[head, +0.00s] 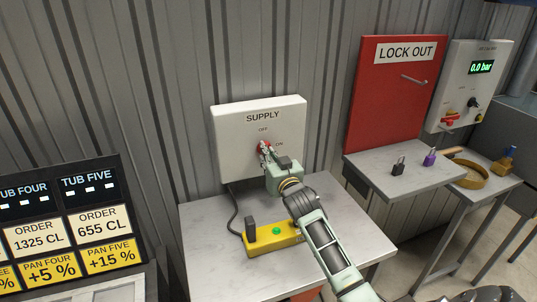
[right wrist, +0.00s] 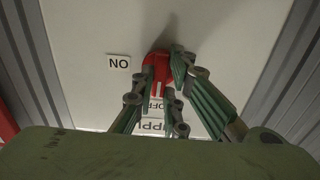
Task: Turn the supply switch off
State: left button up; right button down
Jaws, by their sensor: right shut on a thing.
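The supply box (head: 290,120) is a white panel on the corrugated wall, labelled SUPPLY, OFF above and ON to the right. Its red switch (head: 262,146) is partly hidden by my right gripper (head: 266,152) in the head view. In the right wrist view, the red switch (right wrist: 155,68) lies between the fingers of my right gripper (right wrist: 166,72), which is shut on it. A pale mark on the switch shows on the side facing the OFF label (right wrist: 157,104). The ON label (right wrist: 118,62) is off to the side. My left gripper is out of view.
A grey table (head: 205,225) below the box holds a yellow control unit (head: 262,241) with a green button. To the right are a red LOCK OUT board (head: 385,100), a shelf (head: 375,163) with padlocks, and a gauge panel (head: 455,75) reading 0.0 bar. An order board (head: 105,180) stands left.

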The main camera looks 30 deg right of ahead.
jog(key=shift+f+n, duration=0.15)
jog(key=shift+n, duration=0.15)
jog(key=c, duration=1.8)
grip_release()
jog(key=shift+o, duration=0.2)
jog(key=shift+s, duration=0.1)
jog(key=v, duration=1.1)
jog(key=shift+s, duration=0.4)
jog(key=shift+a, duration=0.1)
